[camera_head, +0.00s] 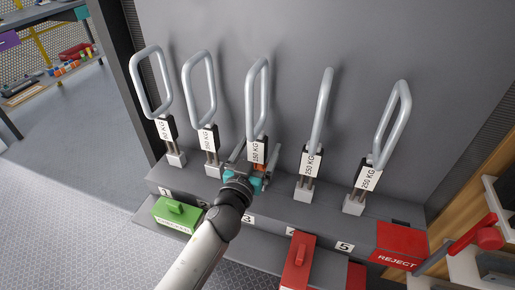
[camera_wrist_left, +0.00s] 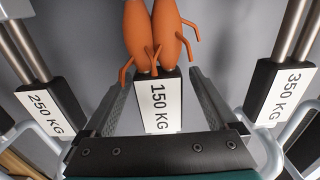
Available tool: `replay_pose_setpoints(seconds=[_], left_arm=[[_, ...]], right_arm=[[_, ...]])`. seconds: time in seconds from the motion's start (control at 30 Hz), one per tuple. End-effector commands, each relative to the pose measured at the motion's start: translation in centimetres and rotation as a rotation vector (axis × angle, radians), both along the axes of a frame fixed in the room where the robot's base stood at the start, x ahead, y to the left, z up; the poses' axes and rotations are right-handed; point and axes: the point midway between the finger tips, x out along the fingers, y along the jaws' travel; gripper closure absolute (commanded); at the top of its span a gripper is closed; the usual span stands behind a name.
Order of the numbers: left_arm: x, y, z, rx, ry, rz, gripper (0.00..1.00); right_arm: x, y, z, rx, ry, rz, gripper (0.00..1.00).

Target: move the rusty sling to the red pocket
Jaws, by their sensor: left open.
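Several slings with tall grey loops stand in a row on a grey rack (camera_head: 330,227). The third sling (camera_head: 258,98) carries a 150 KG tag, also in the left wrist view (camera_wrist_left: 160,105). Orange-brown, rust-coloured parts with frayed strands (camera_wrist_left: 152,35) show above that tag. My left gripper (camera_head: 257,159) is open, with its fingers on either side of this tag in the left wrist view (camera_wrist_left: 155,82). I cannot tell whether they touch it. A red pocket marked REJECT (camera_head: 402,240) is at the rack's right end. My right gripper is not in view.
Neighbouring slings stand close on the left (camera_head: 199,88) and right (camera_head: 319,110). A green box (camera_head: 178,213) and a red box (camera_head: 298,263) sit at the rack's front. A red-handled object (camera_head: 475,240) is at the far right. Floor is open at left.

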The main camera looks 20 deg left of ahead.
Motion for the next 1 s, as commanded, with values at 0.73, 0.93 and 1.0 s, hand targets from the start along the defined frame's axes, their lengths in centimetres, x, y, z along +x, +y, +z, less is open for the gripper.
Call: replay_pose_setpoints(seconds=[0.73,0.93,1.0], left_arm=[[1.9,-0.1,0.0,-0.001,0.001,-0.001,0.38],[1.8,-0.1,0.0,-0.001,0.0,-0.001,0.6],[1.8,-0.1,0.0,-0.001,0.001,-0.001,0.68]], right_arm=[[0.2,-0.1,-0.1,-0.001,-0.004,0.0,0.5],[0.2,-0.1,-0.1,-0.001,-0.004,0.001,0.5],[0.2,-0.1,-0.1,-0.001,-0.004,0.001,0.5]])
